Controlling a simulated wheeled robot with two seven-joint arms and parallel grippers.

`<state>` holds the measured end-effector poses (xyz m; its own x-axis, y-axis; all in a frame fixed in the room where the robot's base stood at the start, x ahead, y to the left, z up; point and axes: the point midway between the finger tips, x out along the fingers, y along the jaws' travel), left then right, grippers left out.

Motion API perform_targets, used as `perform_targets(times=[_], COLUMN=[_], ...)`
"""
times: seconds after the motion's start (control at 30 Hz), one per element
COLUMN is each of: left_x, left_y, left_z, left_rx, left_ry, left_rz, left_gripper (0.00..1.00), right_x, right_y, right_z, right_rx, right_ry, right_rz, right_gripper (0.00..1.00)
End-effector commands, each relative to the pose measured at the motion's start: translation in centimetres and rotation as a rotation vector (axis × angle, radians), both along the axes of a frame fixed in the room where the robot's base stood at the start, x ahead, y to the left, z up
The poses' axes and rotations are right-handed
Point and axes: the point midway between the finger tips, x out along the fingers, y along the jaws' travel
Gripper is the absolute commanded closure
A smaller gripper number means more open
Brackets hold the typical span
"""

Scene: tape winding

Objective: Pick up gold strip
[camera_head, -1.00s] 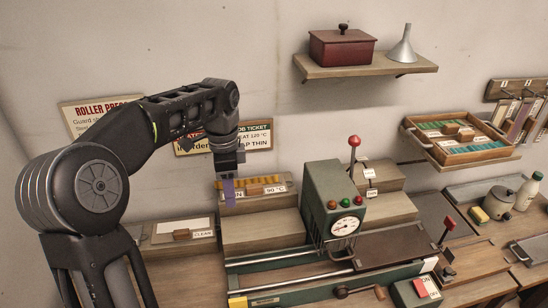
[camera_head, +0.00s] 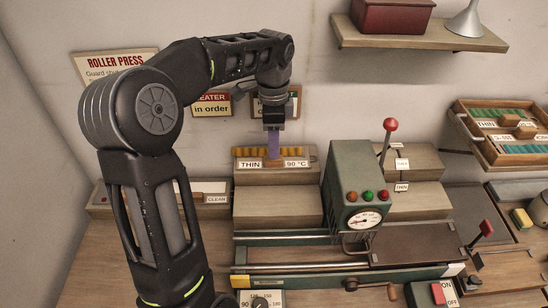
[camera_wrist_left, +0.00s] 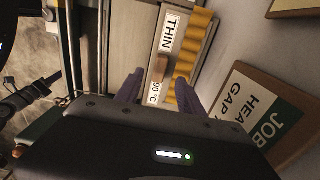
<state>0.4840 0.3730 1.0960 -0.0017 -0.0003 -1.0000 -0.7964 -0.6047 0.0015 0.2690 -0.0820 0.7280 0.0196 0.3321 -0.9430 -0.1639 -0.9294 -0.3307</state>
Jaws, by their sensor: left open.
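The gold strips (camera_head: 240,152) stand side by side in a wooden holder labelled THIN and 90 °C (camera_head: 262,163), on a wooden block behind the press. In the left wrist view the gold strips (camera_wrist_left: 199,42) form a row along the holder's far side. My left gripper (camera_head: 273,156) points down at the holder, its purple fingers in front of or among the strips; I cannot tell which. In the left wrist view its two fingers (camera_wrist_left: 156,92) are apart on either side of the holder's near end, with nothing clearly between them. My right gripper is not in view.
A green press with a gauge (camera_head: 355,185) and a red-knobbed lever (camera_head: 390,125) stands right of the holder. A shelf (camera_head: 420,40) hangs above right. A wooden tray of strips (camera_head: 480,138) is on the right wall. A holder marked CLEAN (camera_head: 215,199) lies left.

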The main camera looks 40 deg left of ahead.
Motion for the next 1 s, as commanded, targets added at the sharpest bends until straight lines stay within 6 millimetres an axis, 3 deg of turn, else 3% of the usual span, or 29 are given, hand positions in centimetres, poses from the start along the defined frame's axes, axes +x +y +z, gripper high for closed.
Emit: perform_targets(times=[0.33, 0.7, 1.0], left_x=[0.0, 0.0, 0.1], left_y=[0.0, -0.1, -0.1], left_z=[-0.4, -5.0, -5.3], left_rx=[0.000, 0.000, 0.000], left_ry=[0.000, 0.001, -0.001], left_rz=[0.001, 0.000, 0.001], left_gripper=[0.55, 0.55, 0.55], right_x=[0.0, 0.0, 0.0], right_y=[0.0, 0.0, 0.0], right_z=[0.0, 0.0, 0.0], right_rx=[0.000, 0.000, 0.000], right_ry=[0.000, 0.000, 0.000], right_rz=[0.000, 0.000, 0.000], right_gripper=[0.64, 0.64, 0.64])
